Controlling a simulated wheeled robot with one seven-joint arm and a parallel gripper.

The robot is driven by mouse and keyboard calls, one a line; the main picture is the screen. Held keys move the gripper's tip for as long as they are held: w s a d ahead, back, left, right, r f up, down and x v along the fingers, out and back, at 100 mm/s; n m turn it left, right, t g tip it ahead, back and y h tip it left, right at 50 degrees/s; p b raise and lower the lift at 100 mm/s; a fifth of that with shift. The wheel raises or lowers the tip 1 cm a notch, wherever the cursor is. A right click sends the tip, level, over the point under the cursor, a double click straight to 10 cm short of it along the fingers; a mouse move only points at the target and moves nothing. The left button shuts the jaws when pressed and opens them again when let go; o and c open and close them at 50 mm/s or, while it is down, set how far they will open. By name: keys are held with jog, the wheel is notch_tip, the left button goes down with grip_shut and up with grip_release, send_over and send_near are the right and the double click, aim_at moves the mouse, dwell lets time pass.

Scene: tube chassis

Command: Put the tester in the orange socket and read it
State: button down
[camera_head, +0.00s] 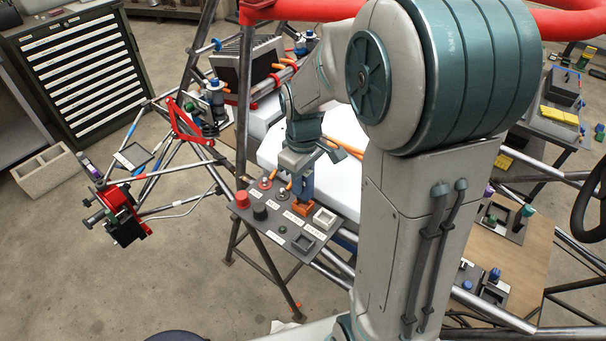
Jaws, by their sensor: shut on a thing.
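My gripper (304,165) points down over the grey panel and is shut on the tester (303,187), a small upright blue body. The tester's lower end meets the orange socket (302,209) in the picture. I cannot tell whether it sits inside the socket or just above it. No reading on the tester can be made out from here. The white socket (324,218) stands right of the orange one and looks empty. A dark grey socket (304,242) lies nearer the panel's front edge.
The panel (262,229) also carries a red knob (242,199), a black knob (260,212) and white labels. Chassis tubes surround it, with a dark leg (280,280) below. A white body panel (344,135) lies behind my gripper. My arm hides much of the right side.

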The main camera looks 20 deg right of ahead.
jog(key=shift+f+b, duration=0.35)
jog(key=shift+f, duration=0.5)
jog(key=shift+f+b, duration=0.55)
jog(key=shift+f, duration=0.05)
dwell(0.7)
jog(key=c, duration=1.4)
grip_release()
jog(key=shift+r, duration=0.15)
notch_tip(320, 180, up, 11)
jog(key=p, duration=0.8)
jog(key=shift+p, duration=0.3)
jog(key=shift+s, duration=0.1)
